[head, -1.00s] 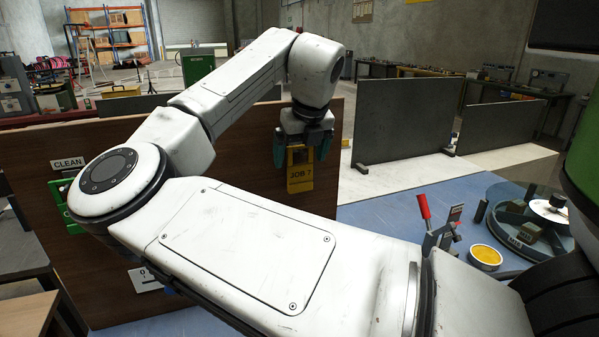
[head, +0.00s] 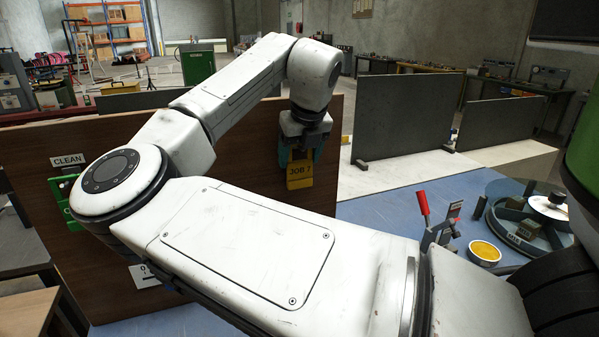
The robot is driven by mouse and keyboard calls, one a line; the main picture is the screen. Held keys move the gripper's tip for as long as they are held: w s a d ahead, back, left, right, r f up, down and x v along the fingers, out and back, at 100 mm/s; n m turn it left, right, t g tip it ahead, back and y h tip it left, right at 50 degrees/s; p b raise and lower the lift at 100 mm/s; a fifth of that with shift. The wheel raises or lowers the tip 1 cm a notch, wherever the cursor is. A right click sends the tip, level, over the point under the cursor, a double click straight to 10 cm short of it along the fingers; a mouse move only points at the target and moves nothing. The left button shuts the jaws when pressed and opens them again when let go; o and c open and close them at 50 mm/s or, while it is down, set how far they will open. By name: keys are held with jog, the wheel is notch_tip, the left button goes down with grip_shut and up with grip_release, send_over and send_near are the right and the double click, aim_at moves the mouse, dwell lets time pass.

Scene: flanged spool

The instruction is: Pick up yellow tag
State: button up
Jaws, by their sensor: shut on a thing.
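The yellow tag (head: 300,176), marked "JOB 7", hangs below my gripper (head: 301,157) in the head view. It is in front of the right part of the brown wooden board (head: 240,165). My gripper points down with its greenish fingers on either side of the tag's upper part, shut on it. The tag looks tilted. Whether it still touches the board cannot be told from this view.
Right of the board, the blue table (head: 385,205) carries a red-handled clamp (head: 437,222), a dish of yellow material (head: 484,252) and a round fixture (head: 525,225). Grey panels (head: 407,115) stand behind. A "CLEAN" label (head: 68,160) and green tags are at the board's left.

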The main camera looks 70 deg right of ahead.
jog(key=shift+r, duration=0.1)
jog(key=shift+r, duration=0.45)
jog(key=s+a+b, duration=0.4)
jog(key=s+a, duration=0.7)
jog(key=a, duration=0.2)
jog(key=shift+s+a+r, duration=0.25)
jog(key=shift+s+a, duration=0.1)
jog(key=shift+a, duration=0.05)
jog(key=shift+w, duration=0.15)
